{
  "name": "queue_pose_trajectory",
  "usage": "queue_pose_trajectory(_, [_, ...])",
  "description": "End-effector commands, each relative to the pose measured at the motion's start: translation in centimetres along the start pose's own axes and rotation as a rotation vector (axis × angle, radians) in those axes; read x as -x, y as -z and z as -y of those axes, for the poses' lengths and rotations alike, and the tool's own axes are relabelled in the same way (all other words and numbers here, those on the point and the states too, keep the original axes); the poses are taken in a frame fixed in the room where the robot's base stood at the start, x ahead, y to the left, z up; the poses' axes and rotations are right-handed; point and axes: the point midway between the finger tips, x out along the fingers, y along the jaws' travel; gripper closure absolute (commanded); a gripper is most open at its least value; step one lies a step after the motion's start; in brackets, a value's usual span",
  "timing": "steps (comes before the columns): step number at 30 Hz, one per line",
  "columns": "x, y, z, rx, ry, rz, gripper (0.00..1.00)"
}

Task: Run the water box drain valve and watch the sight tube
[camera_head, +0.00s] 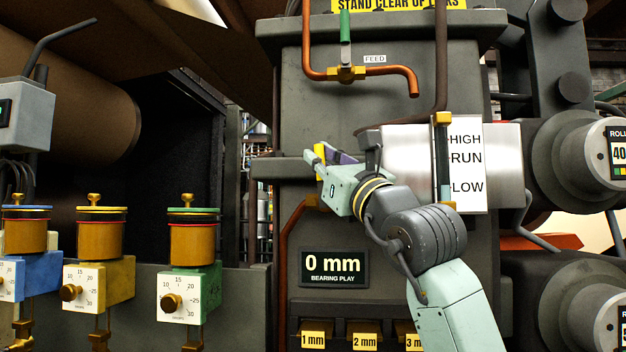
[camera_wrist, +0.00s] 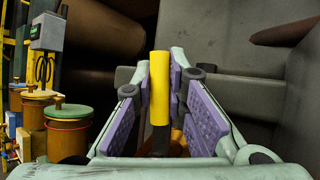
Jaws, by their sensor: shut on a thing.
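My gripper (camera_head: 318,160) is shut on a yellow lever handle (camera_wrist: 160,85) at the front left of the grey water box (camera_head: 400,60). In the wrist view the handle stands upright between the purple finger pads. The handle appears to belong to the drain valve; a brass fitting (camera_head: 314,202) and a copper pipe running down show just below my gripper. The sight tube (camera_head: 443,160) stands upright with brass end caps, beside a white HIGH, RUN, LOW plate (camera_head: 466,166).
A feed valve with a green handle (camera_head: 345,26) sits above on a copper pipe. A "0 mm" bearing play display (camera_head: 334,267) is below my gripper. Several brass lubricator cups, one on a green box (camera_head: 189,293), stand at left. Large rollers are at right.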

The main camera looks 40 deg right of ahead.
Motion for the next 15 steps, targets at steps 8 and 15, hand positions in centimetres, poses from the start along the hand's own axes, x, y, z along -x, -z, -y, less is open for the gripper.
queue_pose_trajectory(8, [0.35, 0.41, 0.44, -0.058, 0.038, 0.037, 1.0])
queue_pose_trajectory(15, [0.35, 0.26, 0.59, -0.069, 0.046, 0.045, 1.0])
